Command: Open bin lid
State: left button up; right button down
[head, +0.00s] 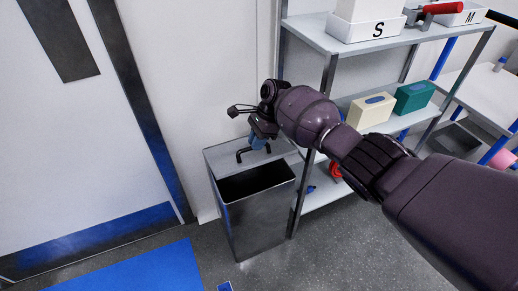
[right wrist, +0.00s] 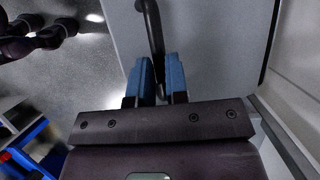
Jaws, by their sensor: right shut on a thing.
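The bin (head: 258,225) is a tall grey metal box standing on the floor against the wall. Its dark opening (head: 257,182) shows at the front of its top. The grey lid (head: 223,160) is behind the opening, raised toward the wall; its exact angle is hard to tell. The lid carries a black bar handle (head: 243,153), also seen in the right wrist view (right wrist: 152,28). My right gripper (head: 258,143) is shut on this handle, its blue fingers (right wrist: 158,68) on either side of the bar. The lid's flat face (right wrist: 215,50) fills much of that view. My left gripper is not in view.
A metal shelf unit (head: 329,80) stands close to the bin's right, holding white boxes (head: 366,26), a cream box (head: 371,109) and a green box (head: 414,97). A door (head: 85,130) is at left. A blue mat (head: 140,272) lies on otherwise clear floor in front.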

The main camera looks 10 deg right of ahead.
jog(key=shift+w+a+r+b, duration=0.2)
jog(key=shift+w+a+r, duration=0.05)
jog(key=shift+w+r, duration=0.35)
jog(key=shift+w+a+r+b, duration=0.2)
jog(key=shift+w+r, duration=0.25)
jog(key=shift+w, duration=0.25)
jog(key=shift+f, duration=0.1)
jog(key=c, duration=1.5)
grip_release()
jog(key=o, duration=0.4)
jog(key=shift+w+a+f, duration=0.15)
jog(key=shift+w+f, duration=0.05)
jog(key=shift+w, duration=0.05)
jog(key=shift+s+r, duration=0.1)
jog(key=shift+r, duration=0.25)
jog(key=p+v, duration=0.1)
jog(key=v, duration=0.6)
jog(key=shift+r, duration=0.2)
jog(key=shift+f, duration=0.1)
jog(key=shift+c, duration=0.4)
